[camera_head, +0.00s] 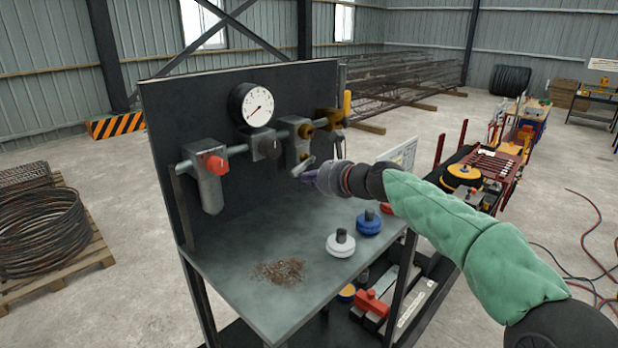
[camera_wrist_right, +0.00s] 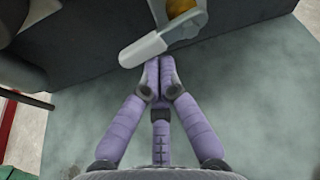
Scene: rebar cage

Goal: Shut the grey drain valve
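The grey drain valve lever (camera_head: 303,167) hangs slanted below the pipe assembly on the dark back panel. In the right wrist view the lever (camera_wrist_right: 143,50) is a pale grey paddle beside a brass-coloured part (camera_wrist_right: 184,18). My right gripper (camera_head: 307,176) reaches in from the right, close to the lever. In its wrist view the purple fingertips (camera_wrist_right: 160,62) are together, with nothing seen between them. They lie just below the lever; I cannot tell whether they touch it. My left gripper is not in view.
A red knob (camera_head: 216,165) and a pressure gauge (camera_head: 251,105) sit along the pipe. On the bench (camera_head: 238,245) stand a white-based weight (camera_head: 341,244) and a blue-based one (camera_head: 368,222), near a rusty patch (camera_head: 279,271). The bench's left part is clear.

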